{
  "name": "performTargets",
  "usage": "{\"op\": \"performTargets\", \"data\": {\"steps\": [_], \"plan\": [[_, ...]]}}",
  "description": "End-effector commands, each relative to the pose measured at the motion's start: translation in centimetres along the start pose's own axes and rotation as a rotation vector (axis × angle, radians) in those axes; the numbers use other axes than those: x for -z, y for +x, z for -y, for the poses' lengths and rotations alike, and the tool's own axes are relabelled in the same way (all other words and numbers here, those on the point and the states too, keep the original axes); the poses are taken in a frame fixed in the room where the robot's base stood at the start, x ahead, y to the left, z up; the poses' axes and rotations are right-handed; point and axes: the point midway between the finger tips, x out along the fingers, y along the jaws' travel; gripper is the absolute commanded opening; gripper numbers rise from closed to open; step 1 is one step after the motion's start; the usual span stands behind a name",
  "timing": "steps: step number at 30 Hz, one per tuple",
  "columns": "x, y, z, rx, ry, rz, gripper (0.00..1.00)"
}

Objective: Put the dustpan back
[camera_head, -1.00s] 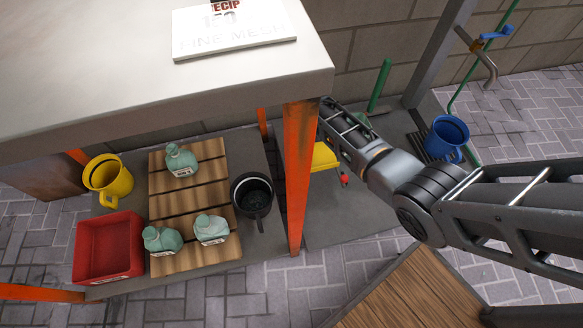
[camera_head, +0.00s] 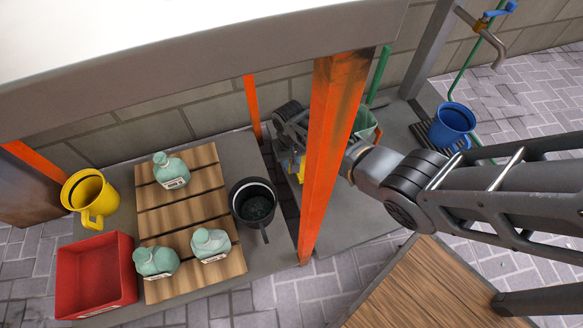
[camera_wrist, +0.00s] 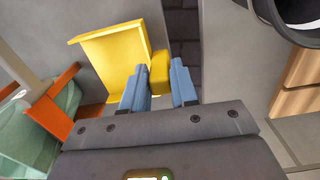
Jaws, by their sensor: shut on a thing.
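The yellow dustpan (camera_wrist: 112,55) shows in the wrist view as a wide, flat pan with a block-like handle (camera_wrist: 160,72). My gripper (camera_wrist: 160,78) has its two blue fingers on either side of that handle, shut on it. In the head view only a small yellow part of the dustpan (camera_head: 299,169) shows behind the orange table leg. The gripper's fingers are mostly hidden there, below my dark wrist. I cannot tell whether the dustpan touches the grey slab.
An orange table leg (camera_head: 330,150) stands in front of my forearm. A green container (camera_wrist: 42,132) with orange parts is close left of the dustpan in the wrist view. A black pot (camera_head: 253,203), a wooden pallet with bottles (camera_head: 190,275) and a blue mug (camera_head: 452,125) are nearby.

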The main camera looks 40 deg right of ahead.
Motion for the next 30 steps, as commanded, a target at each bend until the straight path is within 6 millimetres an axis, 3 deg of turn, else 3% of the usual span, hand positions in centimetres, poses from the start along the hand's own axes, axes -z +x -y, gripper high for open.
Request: {"op": "performTargets", "data": {"steps": [6,19,20,27,30], "plan": [[0.1,3.1,0.0,-0.001,-0.001,0.000,0.00],[0.0,3.6,0.0,-0.001,0.000,0.001,0.00],[0.0,3.4,0.0,-0.001,0.000,0.000,0.31],[0.0,3.4,0.0,-0.001,0.000,0.000,0.53],[0.0,3.4,0.0,-0.001,0.000,0.000,0.53]]}}
